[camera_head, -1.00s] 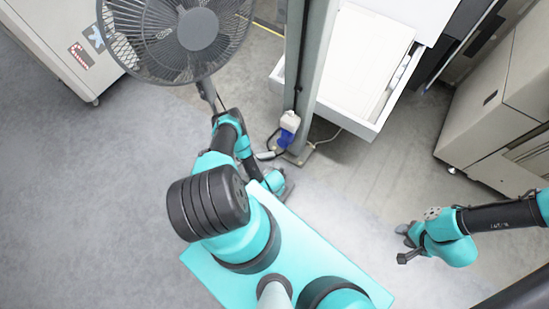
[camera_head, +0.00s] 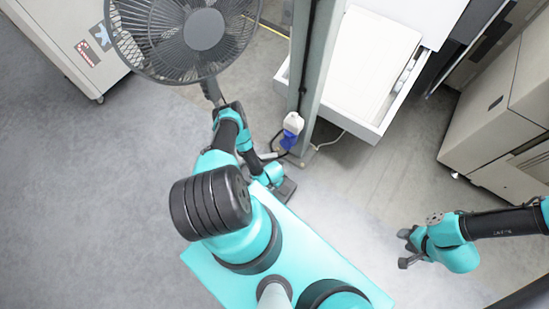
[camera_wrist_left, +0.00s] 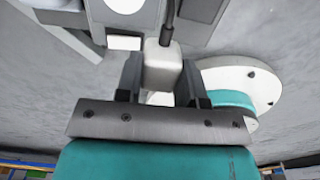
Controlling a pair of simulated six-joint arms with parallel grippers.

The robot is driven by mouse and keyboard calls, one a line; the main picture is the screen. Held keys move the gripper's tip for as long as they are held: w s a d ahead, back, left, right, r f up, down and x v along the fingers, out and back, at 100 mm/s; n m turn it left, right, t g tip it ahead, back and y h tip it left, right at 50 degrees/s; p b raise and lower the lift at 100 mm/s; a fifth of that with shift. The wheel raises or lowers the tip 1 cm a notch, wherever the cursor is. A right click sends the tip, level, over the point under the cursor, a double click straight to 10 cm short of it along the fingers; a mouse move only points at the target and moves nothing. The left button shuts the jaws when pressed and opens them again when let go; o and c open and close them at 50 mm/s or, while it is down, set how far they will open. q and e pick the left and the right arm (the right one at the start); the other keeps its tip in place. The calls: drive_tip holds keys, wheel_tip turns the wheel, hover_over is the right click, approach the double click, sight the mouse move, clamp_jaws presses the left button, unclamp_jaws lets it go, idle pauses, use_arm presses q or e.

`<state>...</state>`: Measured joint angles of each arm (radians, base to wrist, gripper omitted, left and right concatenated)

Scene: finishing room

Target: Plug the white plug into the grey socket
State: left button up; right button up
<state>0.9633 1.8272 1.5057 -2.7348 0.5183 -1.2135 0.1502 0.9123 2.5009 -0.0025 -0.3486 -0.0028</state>
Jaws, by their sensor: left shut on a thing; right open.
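My left gripper (camera_wrist_left: 160,76) is shut on the white plug (camera_wrist_left: 162,62) in the left wrist view, a finger on each side. A dark cable runs up out of the plug. In the head view my left gripper (camera_head: 286,187) is small and dark, low beside the foot of the grey post; the plug is not clear there. A white and blue fitting (camera_head: 292,126) is on the post, above and apart from the left gripper. I cannot make out the grey socket for certain. My right gripper (camera_head: 404,248) is open and empty, off to the right.
The grey post (camera_head: 317,75) rises from the floor near the left gripper. A dark fan (camera_head: 203,30) stands behind my left arm. An open white drawer (camera_head: 365,65) lies right of the post. Grey cabinets (camera_head: 505,110) stand at the right. The floor between post and right gripper is clear.

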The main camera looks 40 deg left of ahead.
use_arm(q)
drive_tip(key=shift+w+a+r, duration=0.2)
drive_tip(key=shift+w+a, duration=0.3)
drive_tip(key=shift+a, duration=0.4)
drive_tip(key=shift+w+a+r, duration=0.15)
drive_tip(key=shift+w+a, duration=0.4)
drive_tip(key=shift+a, duration=0.3)
drive_tip(key=shift+w+a+r, duration=0.2)
drive_tip(key=shift+w+a, duration=0.3)
drive_tip(key=shift+a, duration=0.4)
drive_tip(key=shift+f, duration=2.4)
drive_tip(key=shift+f, duration=0.6)
drive_tip(key=o, duration=0.4)
drive_tip(key=o, duration=1.3)
drive_tip(key=shift+o, duration=0.2)
drive_tip(key=shift+r, duration=0.15)
